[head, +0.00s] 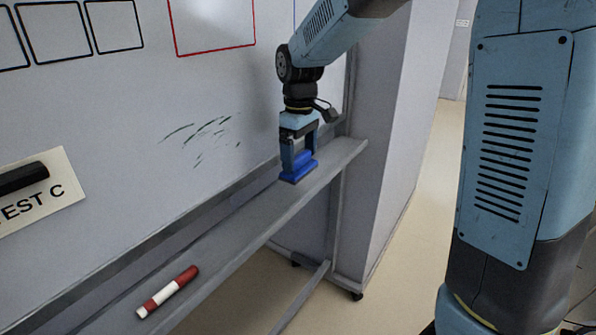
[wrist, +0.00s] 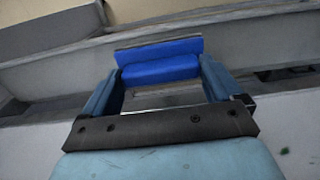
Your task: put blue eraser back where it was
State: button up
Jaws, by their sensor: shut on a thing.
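The blue eraser (head: 298,167) is at the right end of the whiteboard's grey tray (head: 262,203). My gripper (head: 299,158) points down and is shut on the eraser, with a finger on either side of it. In the head view the eraser's underside is at the tray surface; I cannot tell whether it rests there or is just above. In the wrist view the eraser (wrist: 160,63) lies between the fingertips of my gripper (wrist: 160,80).
A red and white marker (head: 167,292) lies on the tray at the lower left. The whiteboard (head: 120,110) carries dark marks, drawn frames and a "TEST C" label (head: 38,193) with a black object on it. The tray between marker and eraser is clear.

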aim_at(297, 170)
jog(key=w+f, duration=0.3)
jog(key=f, duration=0.1)
jog(key=shift+w+a, duration=0.1)
jog(key=shift+a, duration=0.15)
jog(key=shift+f, duration=1.6)
jog(key=o, duration=0.7)
jog(key=shift+r, duration=0.15)
